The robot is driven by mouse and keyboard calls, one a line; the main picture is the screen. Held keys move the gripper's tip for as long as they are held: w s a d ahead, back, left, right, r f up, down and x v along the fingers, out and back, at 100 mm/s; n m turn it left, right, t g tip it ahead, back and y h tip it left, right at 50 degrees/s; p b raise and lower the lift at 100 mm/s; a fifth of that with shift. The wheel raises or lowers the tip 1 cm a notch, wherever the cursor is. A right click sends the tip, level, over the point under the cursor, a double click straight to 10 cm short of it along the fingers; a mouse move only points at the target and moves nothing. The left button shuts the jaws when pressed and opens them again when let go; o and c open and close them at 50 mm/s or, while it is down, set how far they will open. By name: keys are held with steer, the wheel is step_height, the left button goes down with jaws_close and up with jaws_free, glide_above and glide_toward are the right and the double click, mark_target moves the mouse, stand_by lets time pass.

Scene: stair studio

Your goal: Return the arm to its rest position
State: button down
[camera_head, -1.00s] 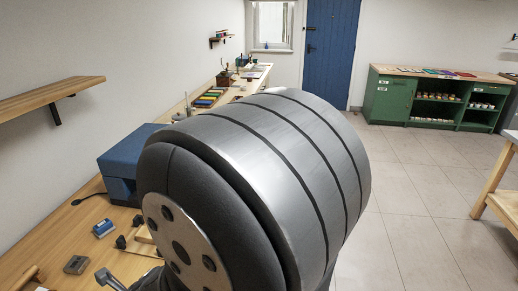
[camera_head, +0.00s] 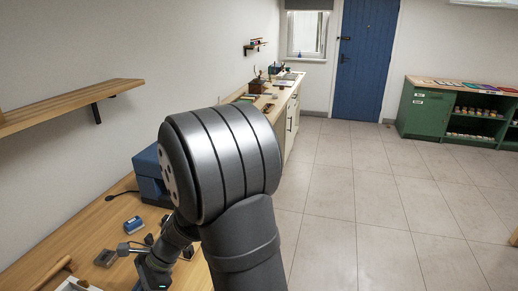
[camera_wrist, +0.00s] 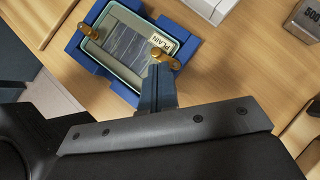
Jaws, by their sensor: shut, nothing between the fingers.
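My arm fills the middle of the head view, with its large grey joint and a link below it over the bench and floor. My gripper (camera_wrist: 158,88) shows in the wrist view as narrow dark blue fingers close together, shut and empty. Its tip appears near the lower edge of a blue holder (camera_wrist: 76,42) on the wooden bench; I cannot tell whether they touch. The holder frames a glassy rectangular panel (camera_wrist: 128,45) with a label reading PLAIN and brass clips (camera_wrist: 168,60). In the head view I cannot make out the fingertips.
The bench (camera_head: 75,238) carries a blue box (camera_head: 148,170), a small blue item (camera_head: 133,225) and a grey block (camera_head: 105,258). A wooden shelf (camera_head: 60,103) juts from the left wall. A grey weight (camera_wrist: 306,18) stands right in the wrist view. Open floor (camera_head: 345,215) lies right.

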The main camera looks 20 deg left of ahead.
steer(key=w+d+n, duration=0.1)
steer(key=w, duration=0.1)
steer(key=w+d+h, duration=0.1)
steer(key=w, duration=0.1)
steer(key=w+d+n+g+h, duration=0.1)
steer(key=w, duration=0.1)
steer(key=shift+d+n, duration=0.2)
steer(key=shift+n, duration=0.1)
steer(key=v, duration=1)
steer(key=s+a+n, duration=0.1)
steer(key=s+f+h, duration=0.1)
steer(key=s+a+n, duration=0.1)
steer(key=s, duration=0.1)
steer(key=shift+a+f+n+h, duration=0.3)
steer(key=shift+a+f+h, duration=0.05)
steer(key=shift+f+h, duration=0.05)
